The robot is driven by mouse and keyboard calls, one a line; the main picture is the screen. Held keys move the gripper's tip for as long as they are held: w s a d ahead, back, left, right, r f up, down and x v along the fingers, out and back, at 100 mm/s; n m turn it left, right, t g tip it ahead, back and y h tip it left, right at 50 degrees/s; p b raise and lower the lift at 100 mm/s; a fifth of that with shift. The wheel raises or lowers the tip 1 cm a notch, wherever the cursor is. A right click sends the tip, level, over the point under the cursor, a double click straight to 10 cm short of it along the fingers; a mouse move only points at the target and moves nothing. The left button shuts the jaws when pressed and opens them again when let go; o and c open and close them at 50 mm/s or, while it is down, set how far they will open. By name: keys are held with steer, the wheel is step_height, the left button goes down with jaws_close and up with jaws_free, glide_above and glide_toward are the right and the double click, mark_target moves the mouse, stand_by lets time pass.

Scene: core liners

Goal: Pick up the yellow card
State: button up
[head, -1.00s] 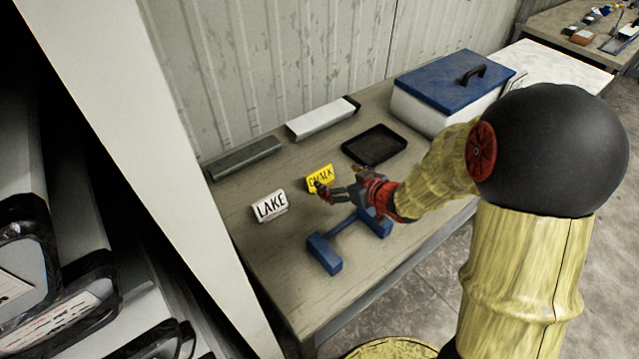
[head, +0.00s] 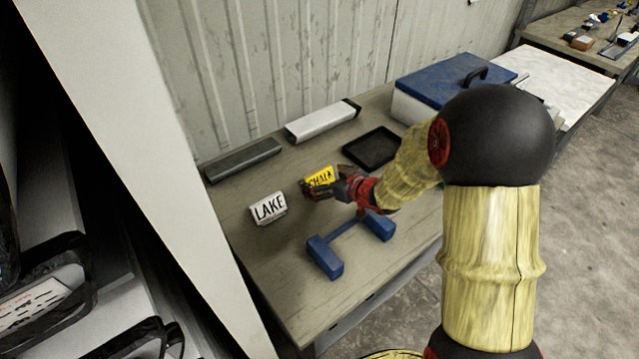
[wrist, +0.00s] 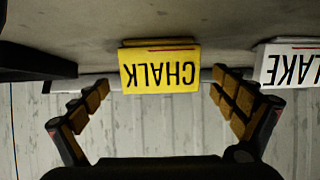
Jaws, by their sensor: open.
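The yellow card (head: 318,177), lettered CHALK, stands on the workbench (head: 290,285), with its lower part partly covered by my gripper in the head view. In the wrist view the yellow card (wrist: 160,68) shows upside down, centred ahead between the fingers. My gripper (head: 308,190) is open and low over the bench, right at the card in the head view. In the wrist view my gripper (wrist: 162,100) has its fingers spread wider than the card, with nothing held. I cannot tell whether a finger touches the card.
A white LAKE card (head: 268,208) stands close to the left. A blue stand (head: 345,236) lies in front. A black tray (head: 373,148), a white-topped bar (head: 322,120), a grey bar (head: 242,160) and a blue-lidded box (head: 440,80) are behind.

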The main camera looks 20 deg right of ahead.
steer(key=shift+c, duration=0.7)
steer(key=c, duration=1.1)
steer(key=shift+r, duration=0.1)
